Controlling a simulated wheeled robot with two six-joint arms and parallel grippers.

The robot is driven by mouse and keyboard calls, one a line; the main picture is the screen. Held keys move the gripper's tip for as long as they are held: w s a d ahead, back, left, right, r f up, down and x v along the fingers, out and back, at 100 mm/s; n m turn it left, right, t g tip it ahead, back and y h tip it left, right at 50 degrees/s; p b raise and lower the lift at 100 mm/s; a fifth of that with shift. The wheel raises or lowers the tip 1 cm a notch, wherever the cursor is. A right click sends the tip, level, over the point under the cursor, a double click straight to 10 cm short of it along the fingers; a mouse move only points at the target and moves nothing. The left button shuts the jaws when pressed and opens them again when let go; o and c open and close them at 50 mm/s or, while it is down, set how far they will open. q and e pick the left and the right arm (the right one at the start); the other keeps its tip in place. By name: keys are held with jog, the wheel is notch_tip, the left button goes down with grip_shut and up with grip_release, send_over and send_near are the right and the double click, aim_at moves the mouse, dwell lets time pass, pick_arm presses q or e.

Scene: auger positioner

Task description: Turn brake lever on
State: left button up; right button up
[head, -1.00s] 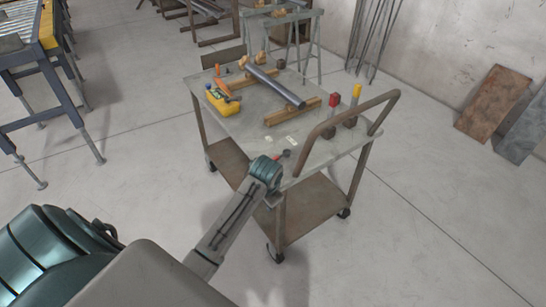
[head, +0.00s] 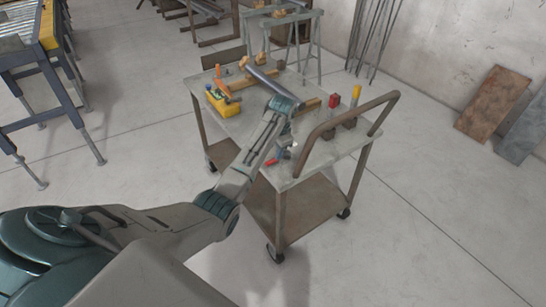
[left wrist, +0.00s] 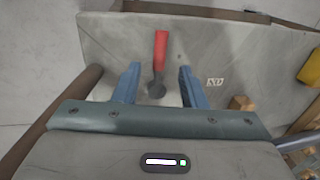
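The brake lever (left wrist: 160,48) has a red handle and a dark round pivot on the grey top of the cart. In the left wrist view it lies between my two blue fingers, its red end reaching past the fingertips. My left gripper (left wrist: 160,68) is open, with a gap on each side of the lever. In the head view the gripper (head: 282,151) is over the near end of the cart top, and the red of the lever (head: 270,162) shows beside it. How far the fingers are above the surface cannot be told. My right gripper is not in view.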

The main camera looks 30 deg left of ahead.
aim_at(272, 160)
pick_arm(q)
jog(key=f, duration=0.3)
jog(key=a+f, duration=0.1)
jog(key=f, duration=0.1)
jog(key=shift+w+f, duration=0.2)
jog(key=shift+f, duration=0.1)
grip_shut()
